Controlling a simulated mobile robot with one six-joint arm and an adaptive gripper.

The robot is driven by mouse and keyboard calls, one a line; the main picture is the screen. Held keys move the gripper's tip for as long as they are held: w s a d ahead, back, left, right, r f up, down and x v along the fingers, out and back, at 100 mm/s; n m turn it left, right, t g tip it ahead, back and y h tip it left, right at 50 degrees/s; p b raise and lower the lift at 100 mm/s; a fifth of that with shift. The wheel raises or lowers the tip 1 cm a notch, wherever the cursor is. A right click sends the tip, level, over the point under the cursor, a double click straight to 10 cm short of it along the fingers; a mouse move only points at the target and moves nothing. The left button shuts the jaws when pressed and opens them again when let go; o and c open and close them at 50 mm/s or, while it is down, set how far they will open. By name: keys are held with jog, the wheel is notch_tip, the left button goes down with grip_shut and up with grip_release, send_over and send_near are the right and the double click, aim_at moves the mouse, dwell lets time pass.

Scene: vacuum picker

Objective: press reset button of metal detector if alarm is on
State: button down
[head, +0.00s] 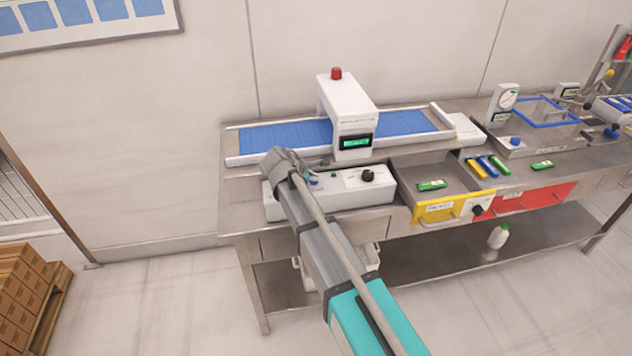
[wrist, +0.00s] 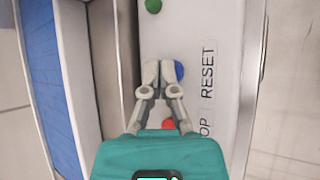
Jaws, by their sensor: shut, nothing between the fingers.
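The white metal detector arch (head: 346,105) stands over a blue conveyor belt (head: 285,135). Its red lamp (head: 336,73) shows no clear glow, and its small display (head: 356,143) is green. The white control box (head: 350,195) is in front of the belt. In the wrist view, a blue button (wrist: 180,70) lies beside the RESET label (wrist: 208,72). My gripper (wrist: 161,70) is shut and empty over the box, its fingertips overlapping the blue button's left edge; contact cannot be told. In the head view my gripper (head: 309,176) is partly hidden by my arm.
A red button (wrist: 168,124) and a green button (wrist: 153,5) lie to either side on the box. A black knob (head: 368,175) is at its right. An open yellow-fronted drawer (head: 436,212) and a red one (head: 530,203) stand farther right.

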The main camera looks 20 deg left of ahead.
dwell(0.4)
jog(key=shift+r+p, duration=0.8)
jog(key=shift+p, duration=0.05)
jog(key=shift+r, duration=0.1)
jog(key=shift+r+p, duration=2.4)
jog(key=shift+p, duration=0.1)
jog(key=shift+d, duration=0.1)
jog(key=d+f+m+g, duration=0.3)
jog(key=d+m, duration=0.3)
jog(key=d, duration=0.9)
jog(key=s+d+f+m+g+y, duration=0.1)
jog(key=s+d+m, duration=0.4)
jog(key=d, duration=0.4)
jog(key=s+d+m+g+y, duration=0.1)
jog(key=s+d+m+g, duration=0.1)
jog(key=s+d+m, duration=0.4)
jog(key=s+d+f+m+g+y, duration=0.1)
jog(key=s+d+m, duration=0.4)
jog(key=d, duration=0.9)
jog(key=shift+s+f+g+y, duration=0.25)
jog(key=shift+f+g+y, duration=0.1)
jog(key=shift+g, duration=0.35)
